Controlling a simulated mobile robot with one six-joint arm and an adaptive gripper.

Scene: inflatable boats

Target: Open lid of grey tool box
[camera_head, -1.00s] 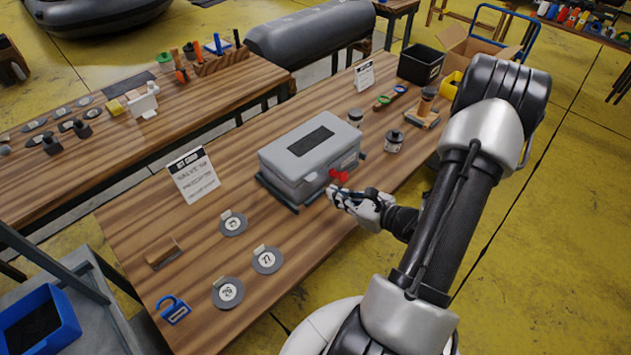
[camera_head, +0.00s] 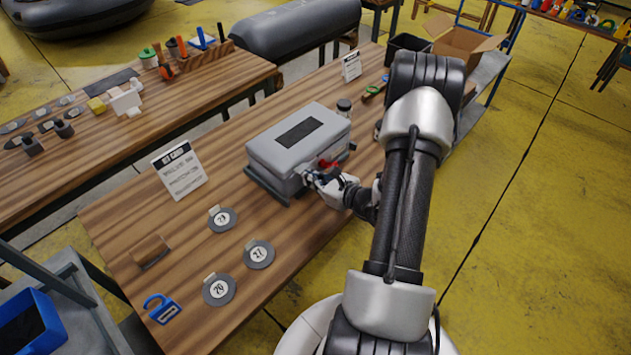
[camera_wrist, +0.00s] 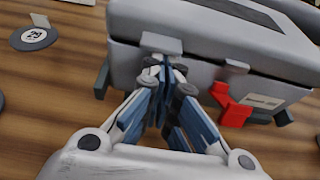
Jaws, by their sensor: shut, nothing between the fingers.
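The grey tool box (camera_head: 275,165) stands on the wooden table with its lid (camera_head: 298,134) down; a dark panel lies on the lid's top. In the wrist view, the box (camera_wrist: 135,65) fills the upper middle, with a grey latch (camera_wrist: 161,43) on its front and a red part (camera_wrist: 232,106) hanging at a second latch to the right. My gripper (camera_head: 311,181) is at the box's front side. In the wrist view, the shut fingertips (camera_wrist: 163,68) are just below the left latch; I cannot tell whether they touch it. Nothing shows between the fingers.
Round numbered discs (camera_head: 259,254) and a blue hooked item (camera_head: 163,309) lie on the table's near left. A white sign (camera_head: 180,170) stands left of the box. A small jar (camera_head: 344,107) stands behind it. The wooden table (camera_head: 215,255) is clear between these.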

